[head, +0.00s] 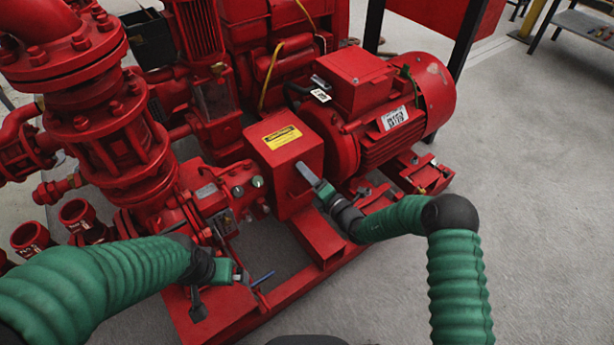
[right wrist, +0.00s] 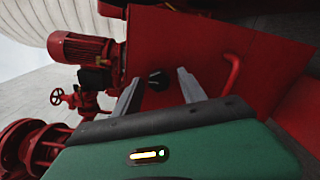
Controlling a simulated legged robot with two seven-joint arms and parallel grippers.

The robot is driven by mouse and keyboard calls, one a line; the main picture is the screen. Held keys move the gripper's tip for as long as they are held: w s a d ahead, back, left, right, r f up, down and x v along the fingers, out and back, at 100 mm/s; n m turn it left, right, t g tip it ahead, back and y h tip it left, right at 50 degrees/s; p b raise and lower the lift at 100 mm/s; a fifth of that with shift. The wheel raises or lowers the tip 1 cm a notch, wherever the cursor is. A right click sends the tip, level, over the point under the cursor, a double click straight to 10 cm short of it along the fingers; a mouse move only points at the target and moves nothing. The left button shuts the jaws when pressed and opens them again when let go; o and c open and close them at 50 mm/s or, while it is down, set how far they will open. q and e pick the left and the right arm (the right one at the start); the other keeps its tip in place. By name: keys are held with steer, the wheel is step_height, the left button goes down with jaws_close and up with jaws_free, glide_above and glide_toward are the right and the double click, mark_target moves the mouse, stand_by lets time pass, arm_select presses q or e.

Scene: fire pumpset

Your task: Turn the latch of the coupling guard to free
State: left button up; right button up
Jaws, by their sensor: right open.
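The coupling guard (head: 287,160) is a red box with a yellow label, between the pump and the motor. In the right wrist view, a round black knob (right wrist: 158,79), which looks like the latch, sits on a red face. A curved red handle (right wrist: 232,70) is to its right. My right gripper (head: 303,170) is at the guard's right side; its fingers hide part of that face, and the knob does not show in the head view. In the wrist view, its two fingers are apart, one on each side of the knob, with nothing held; contact cannot be told. My left gripper (head: 232,272) is low over the base frame; its fingers are unclear.
The red motor (head: 385,105) stands right of the guard, close to my right forearm. Red pump pipework (head: 110,140) fills the left. The red base frame (head: 310,277) runs below. Grey floor (head: 540,200) is clear on the right.

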jaws_close()
stand_by(0.4)
steer(key=n+p, duration=0.3)
steer(key=shift+d+r, duration=0.1)
steer(key=shift+r, duration=0.05)
steer(key=n+p, duration=0.5)
steer(key=shift+s+n, duration=0.1)
steer(key=shift+n, duration=0.3)
steer(key=n+p, duration=0.4)
steer(key=n, duration=0.1)
steer(key=shift+f+n+p, duration=0.2)
steer(key=shift+n+p, duration=0.35)
steer(key=shift+n, duration=0.5)
steer(key=shift+f+n+p, duration=0.15)
steer(key=shift+n+p, duration=0.4)
steer(key=shift+n, duration=0.5)
